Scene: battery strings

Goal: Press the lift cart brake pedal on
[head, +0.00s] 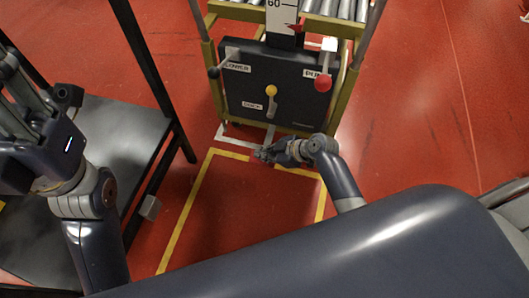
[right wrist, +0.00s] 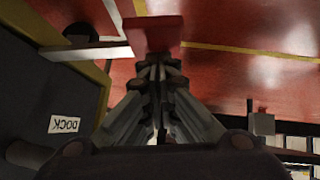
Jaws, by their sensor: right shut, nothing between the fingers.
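The lift cart (head: 245,95) stands at the top centre of the head view, with a dark front panel. My right gripper (head: 262,154) is low in front of that panel, just above the floor. In the right wrist view its fingers (right wrist: 157,68) are together and empty. A flat red plate (right wrist: 152,34), which looks like the brake pedal, lies just beyond the fingertips; whether they touch it I cannot tell. In the head view I cannot make out the plate near the gripper. My left arm is at the left edge; its gripper (head: 25,95) is only partly visible, its fingers unclear.
The panel carries a black-knobbed LOWER lever (head: 213,72), a red-knobbed PUMP lever (head: 323,83) and a yellow-knobbed DOCK lever (head: 271,91). A dark-framed grey table (head: 115,135) stands at the left. Yellow tape (head: 188,205) marks the red floor. Floor at the right is clear.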

